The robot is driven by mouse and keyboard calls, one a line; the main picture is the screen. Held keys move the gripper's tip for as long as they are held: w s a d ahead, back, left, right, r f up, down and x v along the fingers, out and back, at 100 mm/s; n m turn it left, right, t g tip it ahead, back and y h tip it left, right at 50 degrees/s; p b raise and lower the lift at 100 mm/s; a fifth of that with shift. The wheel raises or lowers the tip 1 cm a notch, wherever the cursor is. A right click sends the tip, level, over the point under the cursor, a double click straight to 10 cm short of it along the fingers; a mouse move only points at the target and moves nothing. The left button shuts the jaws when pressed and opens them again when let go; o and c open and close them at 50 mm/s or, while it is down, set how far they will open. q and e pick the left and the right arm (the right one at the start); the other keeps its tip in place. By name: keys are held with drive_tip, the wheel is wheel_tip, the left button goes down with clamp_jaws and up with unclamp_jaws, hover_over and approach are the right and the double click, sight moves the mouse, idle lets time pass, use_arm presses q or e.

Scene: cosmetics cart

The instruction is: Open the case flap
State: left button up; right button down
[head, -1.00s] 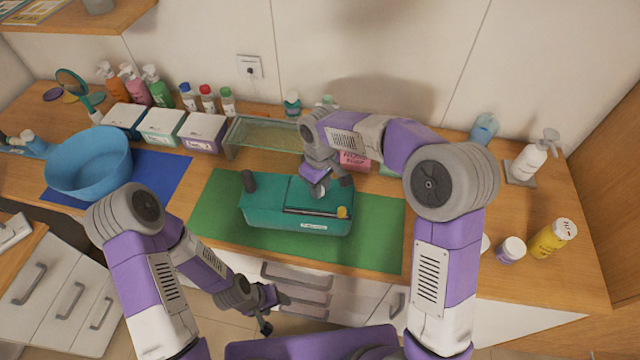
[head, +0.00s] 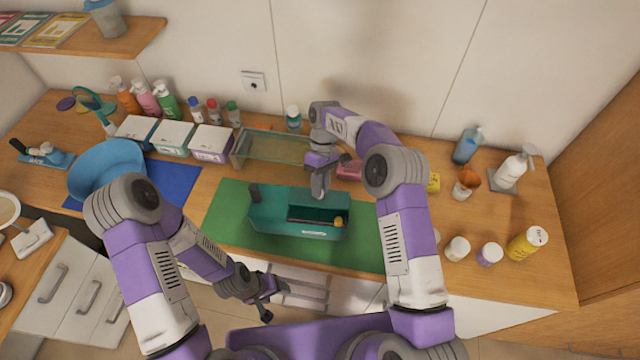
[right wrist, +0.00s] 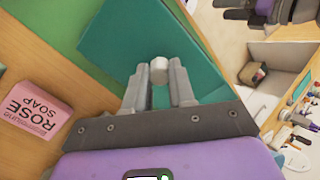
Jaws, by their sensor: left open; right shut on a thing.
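The teal case (head: 268,213) stands on the green mat (head: 225,210) in the head view. Its right part shows a dark open compartment, with a yellow knob at the front right edge. The teal flap (right wrist: 112,42) fills the middle of the right wrist view and stands raised at the back of the opening. My right gripper (head: 318,193) is above the back of the case. In the right wrist view its fingers (right wrist: 158,85) are shut on the flap's small pale knob (right wrist: 158,68). My left gripper (head: 272,300) is open and empty, low in front of the counter.
A pink soap box (right wrist: 38,104) lies beside the flap. A glass-walled tray (head: 270,147) stands behind the case, a blue basin (head: 105,168) at left. Bottles and jars (head: 457,248) stand at right. The mat right of the case is clear.

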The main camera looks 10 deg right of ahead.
use_arm(q)
drive_tip(key=shift+r, duration=0.3)
use_arm(e)
drive_tip(key=shift+w+r+g, duration=0.1)
drive_tip(key=shift+w+g, duration=0.15)
drive_tip(key=shift+g, duration=0.35)
drive_tip(key=c, duration=0.9)
unclamp_jaws()
